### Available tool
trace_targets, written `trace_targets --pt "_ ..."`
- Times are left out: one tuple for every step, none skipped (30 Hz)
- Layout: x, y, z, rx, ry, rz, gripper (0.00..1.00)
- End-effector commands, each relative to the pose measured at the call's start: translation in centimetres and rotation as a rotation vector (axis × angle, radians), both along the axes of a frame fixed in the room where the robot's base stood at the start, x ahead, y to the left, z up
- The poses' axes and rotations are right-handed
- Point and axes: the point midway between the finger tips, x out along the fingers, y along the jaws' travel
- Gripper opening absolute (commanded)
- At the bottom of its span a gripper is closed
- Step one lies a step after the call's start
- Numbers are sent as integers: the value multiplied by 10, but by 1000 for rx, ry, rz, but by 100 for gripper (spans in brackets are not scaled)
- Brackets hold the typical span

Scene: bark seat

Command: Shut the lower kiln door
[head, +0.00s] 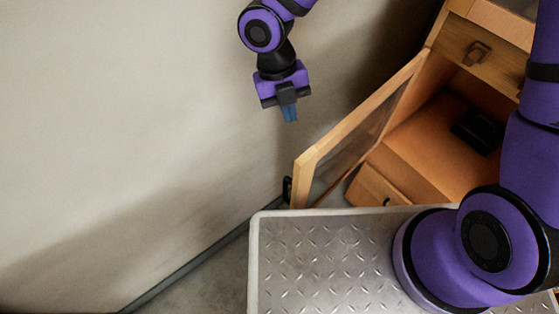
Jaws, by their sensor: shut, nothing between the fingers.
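A wooden cabinet door (335,143) with a wood frame and a see-through panel stands wide open, swung out to the left of its cabinet (432,110). It is the only open door in view, and I cannot confirm that it is the lower kiln door. A dark handle (287,188) shows at its free edge, on the side facing the wall. My gripper (290,114) is shut and empty, pointing down. In the picture it is above and left of the door's free edge, apart from the door, on its wall side.
A dark object (478,131) lies inside the open compartment. A drawer (480,52) with a knob is above it, and another drawer (383,192) is below. A plain wall (130,120) fills the left. My metal-plated base covers the bottom.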

Motion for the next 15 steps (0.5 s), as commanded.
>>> trace_targets --pt "-6 10 -9 25 41 80 0" --pt "-9 15 -13 40 60 124 0" --pt "-12 20 -17 58 80 176 0" --pt "-15 24 -20 70 95 210 0" --pt "-17 27 -22 81 107 241 0" --pt "-19 30 -24 93 122 273 0" --pt "-21 32 -26 100 129 292 0" --pt "-22 34 -27 106 134 310 0" --pt "-23 36 -28 113 141 326 0" --pt "-24 36 -30 116 144 334 0" --pt "-25 37 -31 118 147 340 0" --pt "-26 37 -34 120 148 345 0" --pt "-27 37 -36 120 148 345 0" --pt "-27 36 -39 119 149 346 0" --pt "-29 35 -44 118 148 345 0"
